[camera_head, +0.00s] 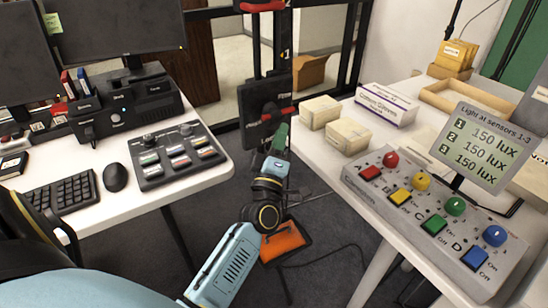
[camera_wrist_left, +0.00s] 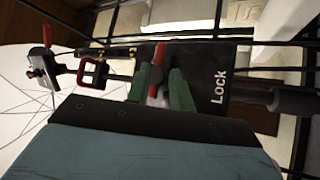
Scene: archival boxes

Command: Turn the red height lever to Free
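The red height lever (camera_wrist_left: 157,68) shows in the left wrist view, in front of a dark plate (camera_wrist_left: 225,70) marked "Lock". The word "Lock" is to the right of the lever; no "Free" label can be read. My left gripper (camera_wrist_left: 161,82) has its two green fingers on either side of the lever, with a small gap visible on the right; it looks open. In the head view my left gripper (camera_head: 278,140) is at the lower front of the black panel (camera_head: 265,105) on the stand between the tables. My right gripper is out of view.
The left table (camera_head: 75,215) holds a keyboard, mouse and button panel (camera_head: 178,155). The right table (camera_head: 318,168) holds boxes (camera_head: 348,136) and a control box with coloured knobs (camera_head: 430,225). An orange plate (camera_head: 285,243) is low down between the tables. Thin black bars cross the wrist view.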

